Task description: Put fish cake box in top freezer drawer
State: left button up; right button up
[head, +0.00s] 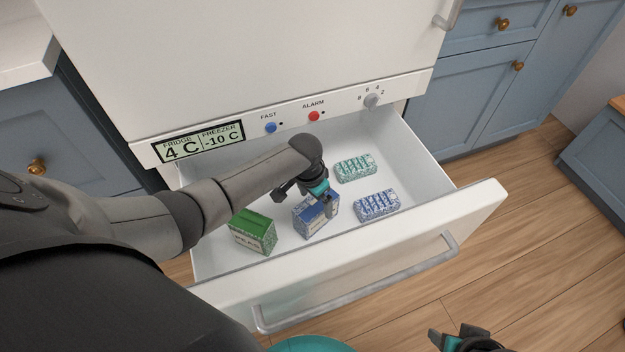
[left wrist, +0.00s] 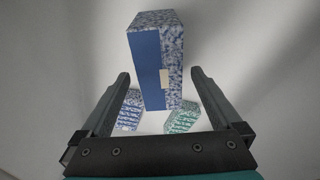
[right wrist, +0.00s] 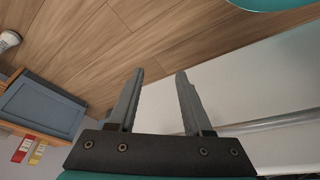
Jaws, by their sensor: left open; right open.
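The blue speckled box, seemingly the fish cake box (head: 312,219), stands in the open top freezer drawer (head: 425,198). Its label is too small to read. My left gripper (head: 325,197) is over the drawer, right at the box's top, with its jaws open. In the left wrist view the box (left wrist: 148,62) appears between and beyond the two open fingers (left wrist: 160,75); I cannot tell whether they touch it. My right gripper (head: 460,340) is open and empty, low at the right outside the drawer; its fingers show in the right wrist view (right wrist: 160,75).
A green box marked peas (head: 252,232) stands left of the blue box. A teal tray-like pack (head: 355,168) and a blue one (head: 377,205) lie to its right. The drawer front with its long handle (head: 370,280) is nearest me. The freezer body (head: 250,60) rises behind.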

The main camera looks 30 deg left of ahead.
pick_arm(q)
jog(key=r+p, duration=0.1)
jog(key=r, duration=0.1)
jog(key=r+p, duration=0.1)
jog(key=r, duration=0.1)
jog(key=r+p, duration=0.1)
jog(key=r, duration=0.1)
jog(key=shift+s+a+r+p, duration=0.1)
jog(key=shift+s+a+p, duration=0.05)
jog(key=shift+s+p, duration=0.2)
jog(key=shift+s+r, duration=0.15)
jog(key=shift+r, duration=0.35)
pick_arm(e)
jog(key=s+f+g, duration=0.1)
jog(key=s+f, duration=0.2)
jog(key=f, duration=0.6)
jog(key=shift+s+d+g, duration=0.3)
jog(key=shift+s, duration=0.1)
pick_arm(q)
jog(key=shift+r+p, duration=0.1)
jog(key=shift+p, duration=0.25)
